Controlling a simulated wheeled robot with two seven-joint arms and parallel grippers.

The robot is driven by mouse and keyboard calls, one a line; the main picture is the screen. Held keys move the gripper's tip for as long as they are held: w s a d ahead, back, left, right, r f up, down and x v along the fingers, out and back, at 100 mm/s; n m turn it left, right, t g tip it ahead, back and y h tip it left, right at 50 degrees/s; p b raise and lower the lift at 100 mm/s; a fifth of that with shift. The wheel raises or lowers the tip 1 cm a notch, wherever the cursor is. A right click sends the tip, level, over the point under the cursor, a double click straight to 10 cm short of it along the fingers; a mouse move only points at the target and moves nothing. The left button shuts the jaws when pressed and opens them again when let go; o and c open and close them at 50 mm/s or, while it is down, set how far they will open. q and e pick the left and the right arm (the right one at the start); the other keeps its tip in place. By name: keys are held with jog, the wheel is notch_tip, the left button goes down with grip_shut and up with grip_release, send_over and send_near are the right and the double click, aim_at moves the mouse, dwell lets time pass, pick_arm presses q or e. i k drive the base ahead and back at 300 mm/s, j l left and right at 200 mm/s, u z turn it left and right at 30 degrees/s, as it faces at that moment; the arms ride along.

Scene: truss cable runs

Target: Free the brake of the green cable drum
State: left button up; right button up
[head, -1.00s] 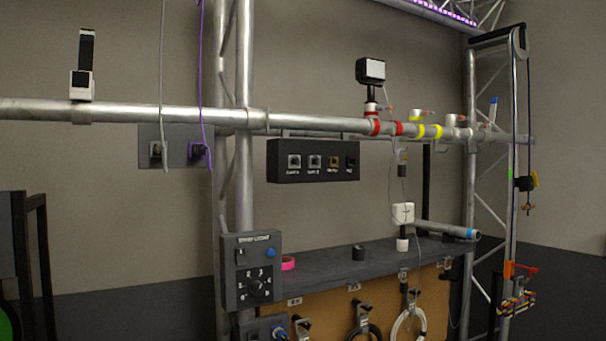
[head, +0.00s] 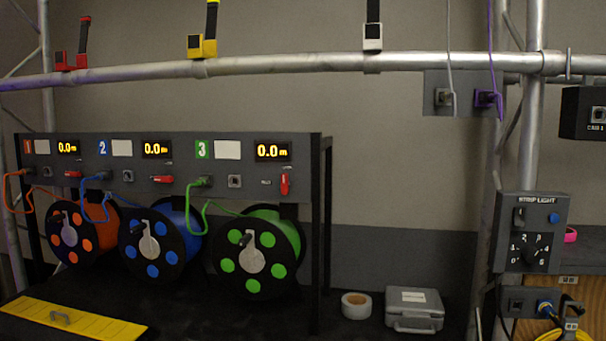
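The green cable drum (head: 284,228) stands at the right of a row of drums on a dark rack, with a black front flange, green round spots and a crank on its face. Above it is the panel section marked 3 (head: 202,149), with a display reading 0.0 m (head: 273,152). A small red lever (head: 285,184) there stands upright, beside a small label too blurred to read. A green cable (head: 192,206) runs from a plug in the panel and hangs in a loop beside the drum. Neither gripper is in view.
An orange drum (head: 75,238) and a blue drum (head: 155,247) stand to the left; their red levers (head: 73,174) (head: 163,179) lie sideways. A yellow plate with a handle (head: 90,320) lies in front. A tape roll (head: 356,305) and grey case (head: 414,310) sit right of the rack.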

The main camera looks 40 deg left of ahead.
aim_at(285, 183)
jog(key=j+u, duration=0.1)
jog(key=u, duration=1.15)
jog(key=k+j, duration=0.05)
